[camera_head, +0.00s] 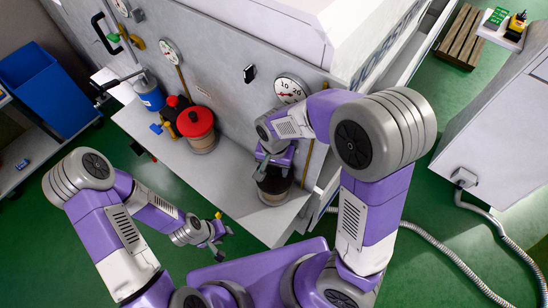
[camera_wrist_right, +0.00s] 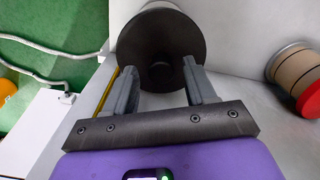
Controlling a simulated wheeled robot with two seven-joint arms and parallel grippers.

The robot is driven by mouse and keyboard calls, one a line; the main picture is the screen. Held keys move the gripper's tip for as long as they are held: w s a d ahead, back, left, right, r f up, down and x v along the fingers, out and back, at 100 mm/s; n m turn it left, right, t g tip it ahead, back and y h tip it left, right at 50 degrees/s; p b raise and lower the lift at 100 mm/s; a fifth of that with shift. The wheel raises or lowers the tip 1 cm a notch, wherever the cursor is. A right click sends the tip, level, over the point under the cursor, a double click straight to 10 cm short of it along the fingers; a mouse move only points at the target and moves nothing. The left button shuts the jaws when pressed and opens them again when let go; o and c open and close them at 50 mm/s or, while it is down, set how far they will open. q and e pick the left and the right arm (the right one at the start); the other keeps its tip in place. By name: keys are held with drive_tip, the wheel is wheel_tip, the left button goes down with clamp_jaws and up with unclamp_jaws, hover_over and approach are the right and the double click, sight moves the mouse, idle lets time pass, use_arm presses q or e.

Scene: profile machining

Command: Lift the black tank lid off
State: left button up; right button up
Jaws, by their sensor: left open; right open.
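The black tank lid (camera_head: 275,180) sits on a tank at the right end of the grey shelf, partly hidden by my right gripper (camera_head: 272,160). In the right wrist view the round black lid (camera_wrist_right: 160,32) fills the top middle, with a small knob (camera_wrist_right: 160,72) at its centre. My right gripper (camera_wrist_right: 159,70) is open, with one finger on each side of the knob in that view. I cannot tell whether the fingers touch the lid. My left gripper (camera_head: 215,238) is open and empty, in front of the shelf.
A red-lidded tank (camera_head: 197,126) stands on the shelf (camera_head: 225,170) to the left, with a blue canister (camera_head: 149,92) further left. The grey machine wall with round gauges (camera_head: 291,88) rises close behind. A blue bin (camera_head: 45,85) is at far left. Green floor lies in front.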

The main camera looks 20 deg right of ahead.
drive_tip(key=shift+w+f, duration=0.1)
drive_tip(key=shift+f, duration=1)
clamp_jaws()
